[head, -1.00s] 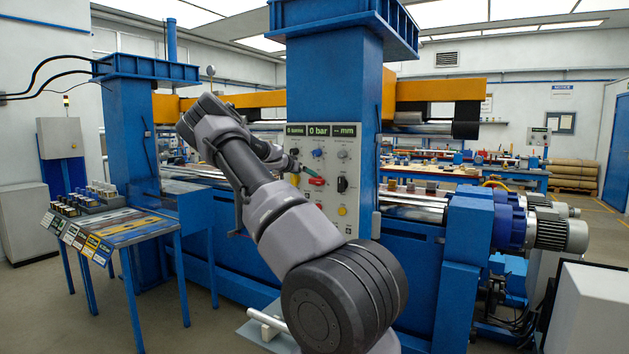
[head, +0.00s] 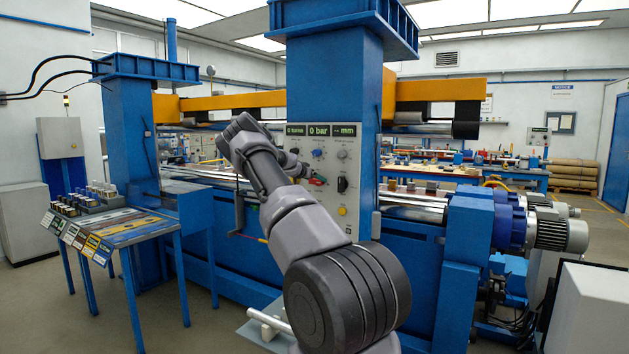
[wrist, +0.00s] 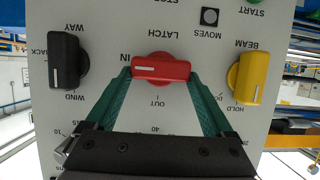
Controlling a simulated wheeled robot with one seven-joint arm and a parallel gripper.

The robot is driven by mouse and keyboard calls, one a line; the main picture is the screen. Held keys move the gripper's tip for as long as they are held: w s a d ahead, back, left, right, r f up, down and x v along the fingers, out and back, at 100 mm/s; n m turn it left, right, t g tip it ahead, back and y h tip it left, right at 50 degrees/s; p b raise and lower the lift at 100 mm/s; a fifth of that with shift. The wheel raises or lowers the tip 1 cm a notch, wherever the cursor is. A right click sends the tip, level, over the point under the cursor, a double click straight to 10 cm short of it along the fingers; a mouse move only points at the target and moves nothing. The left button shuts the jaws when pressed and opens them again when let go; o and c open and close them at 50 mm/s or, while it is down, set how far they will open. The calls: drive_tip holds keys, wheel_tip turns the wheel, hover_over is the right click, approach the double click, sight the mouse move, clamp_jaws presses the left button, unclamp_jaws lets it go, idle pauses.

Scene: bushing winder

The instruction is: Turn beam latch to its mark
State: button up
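The latch knob (wrist: 161,68) is a red bar knob in the wrist view, which shows the panel upside down. Its bar lies across the picture, between the word IN at its left and OUT below. In the head view the red knob (head: 318,181) shows small on the panel. My gripper (wrist: 160,78) has its green fingers reaching to the panel, one at each end of the red bar. The fingertips look level with the knob and very close to its ends. Whether they press on it is unclear. My arm hides part of the panel in the head view.
The control panel (head: 330,212) stands on the blue column. In the wrist view a black WAY knob (wrist: 67,67) is at left and a yellow BEAM knob (wrist: 247,77) at right, both near the fingers. A blue work table (head: 127,239) stands at left.

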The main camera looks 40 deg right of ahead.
drive_tip(key=c, duration=0.4)
drive_tip(key=shift+g, duration=0.3)
drive_tip(key=shift+w+a+n+g, duration=0.1)
drive_tip(key=shift+w+n+g, duration=0.15)
drive_tip(key=shift+n, duration=0.55)
drive_tip(key=n+g+h, duration=0.1)
drive_tip(key=n, duration=0.3)
drive_tip(key=f+n+g+h, duration=0.1)
drive_tip(key=n+g+h, duration=0.1)
drive_tip(key=n, duration=0.2)
drive_tip(key=w+n+g+h, duration=0.1)
drive_tip(key=n+h, duration=0.1)
drive_tip(key=n, duration=0.1)
drive_tip(key=shift+w+a+f+n, duration=0.1)
drive_tip(key=shift+a+f+n, duration=0.2)
drive_tip(key=shift+f+n, duration=0.1)
